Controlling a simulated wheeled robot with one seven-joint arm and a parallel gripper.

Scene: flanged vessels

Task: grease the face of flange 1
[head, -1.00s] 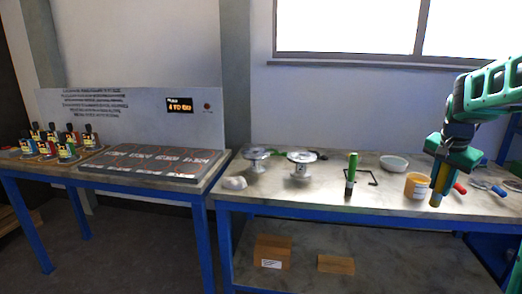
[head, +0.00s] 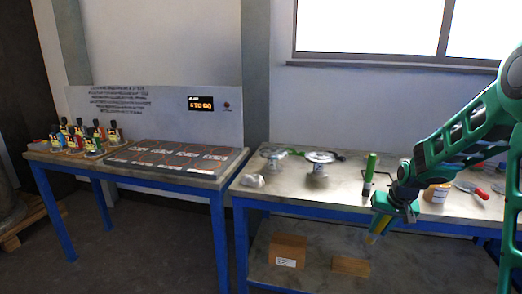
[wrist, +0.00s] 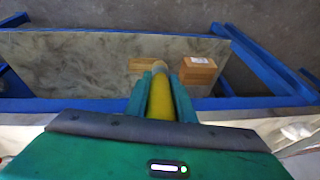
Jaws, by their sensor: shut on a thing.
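Two silver flanged vessels stand on the right-hand bench, a left one (head: 275,153) and a right one (head: 319,160). Their labels are too small to read, so I cannot tell which is flange 1. My gripper (head: 379,222) is shut on a yellow rod-shaped tool (head: 371,239), pointing down in front of the bench's front edge, right of and nearer than the vessels. In the wrist view the tool (wrist: 160,98) sits between the green fingers (wrist: 160,88). An orange tub (head: 436,193), partly hidden by my arm, stands on the bench.
A green-handled upright tool (head: 369,170) stands between the vessels and my arm. A white lump (head: 252,181) lies left of the vessels. Red-handled tools (head: 480,192) lie at right. Boxes (head: 288,251) sit on the lower shelf. The left table (head: 175,171) holds a marked board and several bottles.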

